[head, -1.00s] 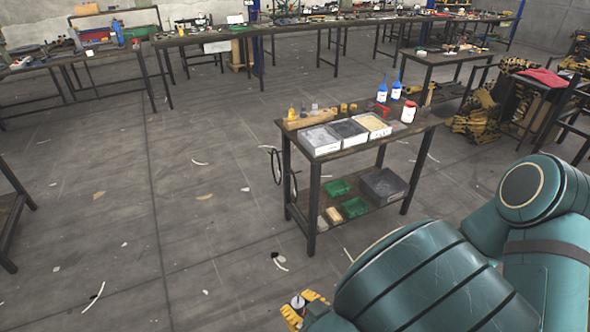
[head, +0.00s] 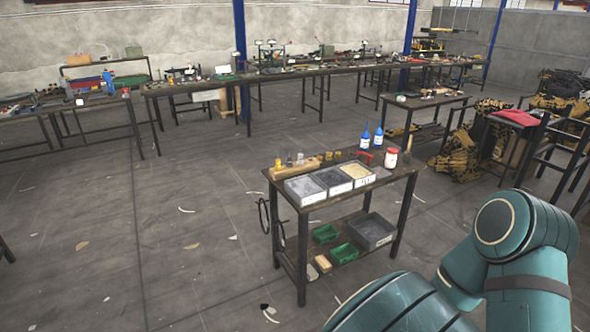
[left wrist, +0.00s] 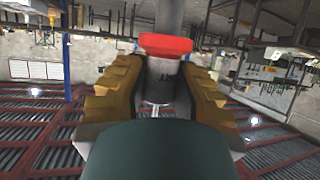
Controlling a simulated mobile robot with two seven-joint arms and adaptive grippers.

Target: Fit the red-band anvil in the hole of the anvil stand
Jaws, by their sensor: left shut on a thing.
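In the left wrist view, my left gripper (left wrist: 158,85) has its two yellow-brown fingers on either side of the red-band anvil (left wrist: 165,44). The anvil is a grey metal cylinder with a wide red band, and a grey shaft extends beyond the band. The gripper is shut on its body. In the head view neither gripper shows. I cannot make out the anvil stand for certain in either view.
A dark worktable (head: 404,172) stands ahead, with a wooden block (head: 297,170) carrying small pieces, three trays, blue bottles (head: 365,138) and a white jar (head: 391,157). A long bench (head: 310,71) runs behind. The floor to the left is mostly clear.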

